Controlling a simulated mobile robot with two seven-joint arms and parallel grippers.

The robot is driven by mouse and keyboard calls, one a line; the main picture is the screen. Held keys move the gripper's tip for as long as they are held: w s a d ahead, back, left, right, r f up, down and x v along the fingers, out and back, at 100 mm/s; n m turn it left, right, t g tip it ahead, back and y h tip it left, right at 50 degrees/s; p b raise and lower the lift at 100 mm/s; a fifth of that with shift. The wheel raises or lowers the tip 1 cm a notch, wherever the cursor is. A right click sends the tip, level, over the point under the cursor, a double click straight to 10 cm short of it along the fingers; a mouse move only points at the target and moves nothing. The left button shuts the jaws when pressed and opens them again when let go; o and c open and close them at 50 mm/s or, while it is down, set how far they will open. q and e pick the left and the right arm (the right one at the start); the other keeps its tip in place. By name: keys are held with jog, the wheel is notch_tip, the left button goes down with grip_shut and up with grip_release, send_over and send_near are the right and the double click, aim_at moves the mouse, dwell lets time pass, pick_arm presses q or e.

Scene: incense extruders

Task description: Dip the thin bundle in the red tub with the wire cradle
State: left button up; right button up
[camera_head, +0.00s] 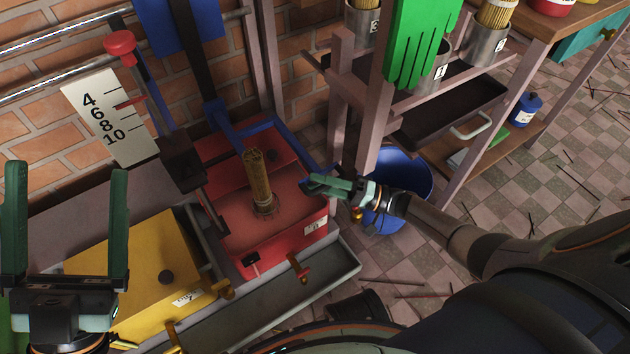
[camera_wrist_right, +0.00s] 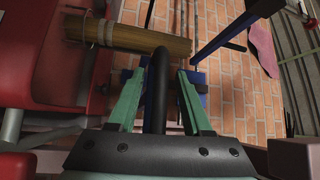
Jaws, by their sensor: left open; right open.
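The red tub (camera_head: 280,220) stands below the wall-mounted blue frame. A bundle of thin sticks (camera_head: 258,180) stands upright at an opening in its top, with thin wire around its foot. In the right wrist view the bundle (camera_wrist_right: 150,42) lies across the picture beyond my fingers, with wire (camera_wrist_right: 106,32) around it. My right gripper (camera_head: 318,186) is just right of the tub, by a blue bar. In its wrist view the fingers (camera_wrist_right: 158,95) are open, with a black rod (camera_wrist_right: 157,95) between them; contact is unclear. My left gripper (camera_head: 65,225) is open and empty, far left.
A yellow tub (camera_head: 140,265) stands left of the red one, and a grey trough (camera_head: 285,300) runs in front. A number scale (camera_head: 108,120) stands behind. A blue bucket (camera_head: 410,175) and a shelf with stick-filled cans (camera_head: 485,40) are at the right.

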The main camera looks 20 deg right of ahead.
jog(key=shift+w+a+r, duration=0.1)
jog(key=shift+w+a, duration=0.3)
jog(key=shift+a, duration=0.15)
grip_shut()
dwell(1.1)
